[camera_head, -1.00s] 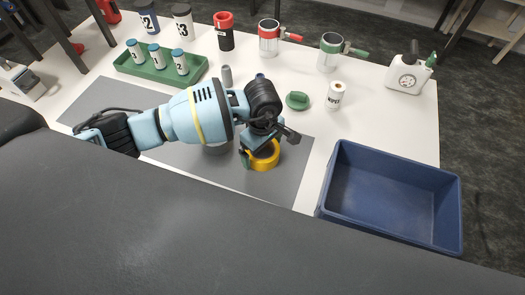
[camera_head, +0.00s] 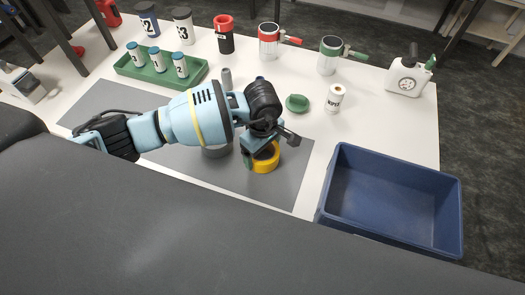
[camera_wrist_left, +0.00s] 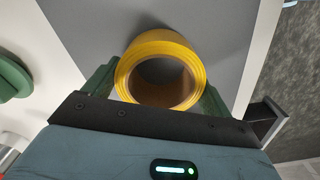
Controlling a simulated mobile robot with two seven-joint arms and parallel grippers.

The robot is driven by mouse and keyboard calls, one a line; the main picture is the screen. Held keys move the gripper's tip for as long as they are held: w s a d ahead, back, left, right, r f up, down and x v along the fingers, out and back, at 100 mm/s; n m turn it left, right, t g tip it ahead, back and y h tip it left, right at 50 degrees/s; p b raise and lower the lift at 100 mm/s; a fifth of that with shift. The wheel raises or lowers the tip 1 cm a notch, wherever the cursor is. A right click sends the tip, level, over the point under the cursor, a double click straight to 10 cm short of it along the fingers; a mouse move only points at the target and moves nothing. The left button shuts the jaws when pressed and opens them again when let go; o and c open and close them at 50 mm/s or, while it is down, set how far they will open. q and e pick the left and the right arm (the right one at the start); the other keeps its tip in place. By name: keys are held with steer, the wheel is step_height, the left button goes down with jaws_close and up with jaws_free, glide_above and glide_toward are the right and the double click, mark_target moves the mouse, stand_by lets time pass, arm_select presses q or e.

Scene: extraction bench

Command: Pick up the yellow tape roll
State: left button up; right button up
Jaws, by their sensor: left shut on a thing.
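The yellow tape roll (camera_head: 267,160) is at the right end of the grey mat, partly hidden under my left wrist in the head view. My left gripper (camera_head: 260,157) comes down over it from the left and is shut on it. In the left wrist view the roll (camera_wrist_left: 160,50) shows its round opening between the two green fingers, one against each side. I cannot tell whether the roll is resting on the mat or just clear of it. My right gripper is not in view.
A blue bin (camera_head: 341,205) stands to the right. A green lid (camera_head: 297,103) and a white labelled roll (camera_head: 334,97) are behind the gripper. A green tray (camera_head: 123,69) holds white bottles at the back left.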

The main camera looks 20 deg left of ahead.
arm_select(q)
steer(key=r, duration=0.3)
steer(key=shift+s+a, duration=0.2)
steer(key=shift+s, duration=0.2)
steer(key=s+a, duration=0.2)
steer(key=s, duration=0.5)
steer(key=s+a+r, duration=0.1)
steer(key=s+a, duration=0.2)
steer(key=s, duration=0.4)
steer(key=shift+r, duration=0.2)
